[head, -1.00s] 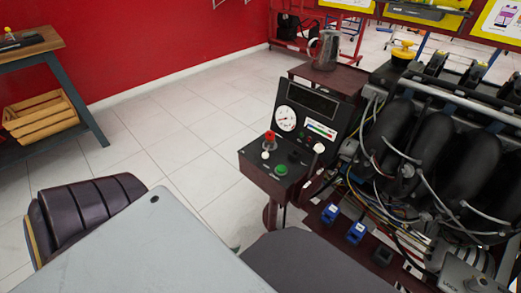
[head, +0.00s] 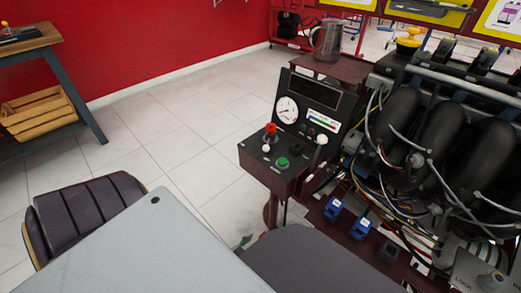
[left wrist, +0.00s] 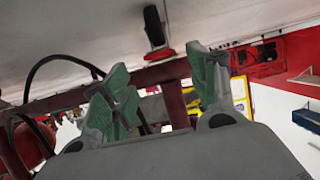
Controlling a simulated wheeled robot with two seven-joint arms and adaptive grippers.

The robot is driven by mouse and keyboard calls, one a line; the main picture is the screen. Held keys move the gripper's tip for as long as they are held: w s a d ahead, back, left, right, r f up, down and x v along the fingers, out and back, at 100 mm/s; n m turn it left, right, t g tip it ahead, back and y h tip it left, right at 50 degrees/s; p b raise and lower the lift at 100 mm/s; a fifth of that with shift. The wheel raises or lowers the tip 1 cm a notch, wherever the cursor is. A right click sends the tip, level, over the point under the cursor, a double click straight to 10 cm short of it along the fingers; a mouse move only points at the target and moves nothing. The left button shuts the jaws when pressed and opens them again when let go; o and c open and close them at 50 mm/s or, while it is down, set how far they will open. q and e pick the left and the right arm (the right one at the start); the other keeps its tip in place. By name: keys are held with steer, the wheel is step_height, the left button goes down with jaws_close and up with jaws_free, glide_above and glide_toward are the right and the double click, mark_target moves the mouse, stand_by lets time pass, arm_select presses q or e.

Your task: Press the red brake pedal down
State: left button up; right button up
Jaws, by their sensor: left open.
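My left gripper (left wrist: 163,92) is open and empty in the left wrist view, its green-padded fingers spread apart. In the head view only a small part of its fingertips (head: 244,241) shows, low beside the trainer's control box, behind a dark grey part. The red brake pedal cannot be made out for sure. A small red piece with a black bar (left wrist: 156,28) shows beyond the fingers in the left wrist view; I cannot tell whether it is the pedal. No contact with a pedal is visible. My right gripper is not in view.
The control box (head: 270,170) carries a red-topped lever (head: 270,131), a green button (head: 282,162) and a gauge panel. The engine (head: 440,140), with loose wires and blue parts (head: 333,209), fills the right side. A wooden table (head: 30,41) stands left.

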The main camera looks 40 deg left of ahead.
mark_target(264, 237)
arm_select(q)
steer(key=shift+b+x, duration=1.1)
steer(key=shift+x, duration=1.5)
steer(key=c, duration=0.5)
jaws_close()
